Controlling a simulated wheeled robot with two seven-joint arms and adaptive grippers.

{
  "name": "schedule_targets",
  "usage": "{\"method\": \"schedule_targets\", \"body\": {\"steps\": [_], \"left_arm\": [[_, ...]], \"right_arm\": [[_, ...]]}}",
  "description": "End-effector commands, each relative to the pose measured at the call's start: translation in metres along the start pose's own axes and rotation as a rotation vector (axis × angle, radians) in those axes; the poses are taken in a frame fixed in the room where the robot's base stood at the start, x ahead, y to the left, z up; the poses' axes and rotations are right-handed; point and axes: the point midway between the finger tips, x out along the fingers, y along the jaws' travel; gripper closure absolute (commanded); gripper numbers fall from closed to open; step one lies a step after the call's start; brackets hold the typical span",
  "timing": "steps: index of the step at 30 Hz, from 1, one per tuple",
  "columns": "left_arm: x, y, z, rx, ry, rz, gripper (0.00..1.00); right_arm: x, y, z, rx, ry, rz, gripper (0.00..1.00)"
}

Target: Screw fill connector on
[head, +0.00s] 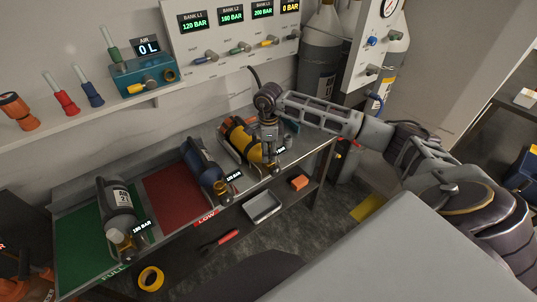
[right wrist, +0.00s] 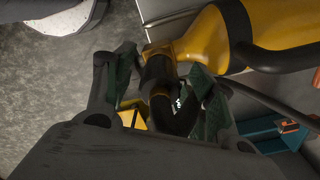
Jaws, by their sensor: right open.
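A yellow cylinder (head: 241,137) with black bands lies on the bench at the right end, its valve end facing the front edge. My right gripper (head: 269,145) is over this valve end, pointing down. In the right wrist view, the open fingers (right wrist: 165,88) stand on either side of a black connector (right wrist: 172,112). The connector is at the brass valve (right wrist: 160,50) of the yellow cylinder (right wrist: 208,42). I cannot tell whether the fingers touch it or whether it is threaded on. My left gripper is not in view.
A blue cylinder (head: 203,163) and a grey cylinder (head: 117,209) lie further left on the bench. The fill panel (head: 232,68) with pressure displays is on the wall behind. A grey tray (head: 262,207) and an orange block (head: 299,183) are on the lower shelf.

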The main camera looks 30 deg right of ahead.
Motion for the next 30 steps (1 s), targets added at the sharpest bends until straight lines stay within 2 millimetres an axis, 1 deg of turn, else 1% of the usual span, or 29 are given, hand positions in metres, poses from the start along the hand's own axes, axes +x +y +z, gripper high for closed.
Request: {"method": "schedule_targets", "body": {"steps": [5,12,15,30], "left_arm": [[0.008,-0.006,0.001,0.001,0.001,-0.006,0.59],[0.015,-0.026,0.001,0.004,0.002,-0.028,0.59],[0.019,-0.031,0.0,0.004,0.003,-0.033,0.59],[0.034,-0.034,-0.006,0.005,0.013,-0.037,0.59]], "right_arm": [[0.001,-0.001,0.0,-0.104,0.0,-0.002,0.45],[0.001,0.0,0.0,-0.246,-0.001,-0.002,0.45],[0.001,0.0,0.0,-0.305,0.0,-0.002,0.45],[0.001,0.0,0.0,-0.597,0.001,-0.002,0.45]]}}
